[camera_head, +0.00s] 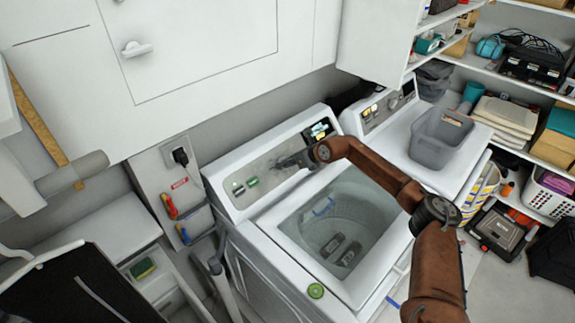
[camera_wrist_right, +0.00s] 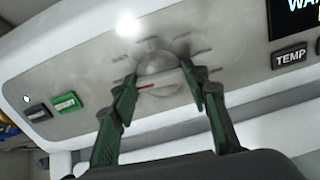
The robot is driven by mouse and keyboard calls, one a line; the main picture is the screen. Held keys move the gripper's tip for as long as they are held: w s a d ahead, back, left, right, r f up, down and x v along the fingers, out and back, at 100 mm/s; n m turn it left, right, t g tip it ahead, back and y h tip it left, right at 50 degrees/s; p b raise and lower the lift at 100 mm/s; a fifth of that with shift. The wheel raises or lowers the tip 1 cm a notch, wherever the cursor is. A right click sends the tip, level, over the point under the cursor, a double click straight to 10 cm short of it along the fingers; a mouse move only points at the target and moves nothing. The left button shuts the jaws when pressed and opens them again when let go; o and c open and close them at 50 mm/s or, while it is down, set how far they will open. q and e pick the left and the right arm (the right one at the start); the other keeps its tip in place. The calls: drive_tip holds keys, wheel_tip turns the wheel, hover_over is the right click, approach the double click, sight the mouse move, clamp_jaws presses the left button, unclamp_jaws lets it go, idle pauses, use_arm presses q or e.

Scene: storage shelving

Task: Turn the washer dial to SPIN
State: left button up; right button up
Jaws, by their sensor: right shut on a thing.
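My right gripper (camera_head: 285,162) is at the panel. In the right wrist view its green-padded fingers (camera_wrist_right: 158,82) are shut on the dial, one on each side. My left gripper is not in view.
A green button (camera_wrist_right: 66,103) and a TEMP button (camera_wrist_right: 289,58) flank the dial. A dryer (camera_head: 400,135) with a grey bin (camera_head: 436,150) on top stands to the right. A wall cabinet (camera_head: 200,60) hangs above, and a power outlet (camera_head: 180,155) is left of the panel.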

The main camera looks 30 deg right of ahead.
drive_tip(key=n+b, duration=0.2)
drive_tip(key=n, duration=0.2)
drive_tip(key=shift+f, duration=0.2)
drive_tip(key=shift+r+n+b, duration=0.1)
drive_tip(key=shift+n+b, duration=0.7)
drive_tip(key=shift+n, duration=0.7)
drive_tip(key=o, duration=1.2)
drive_tip(key=shift+r, duration=0.1)
drive_tip(key=shift+c, duration=0.2)
drive_tip(key=shift+s, duration=0.1)
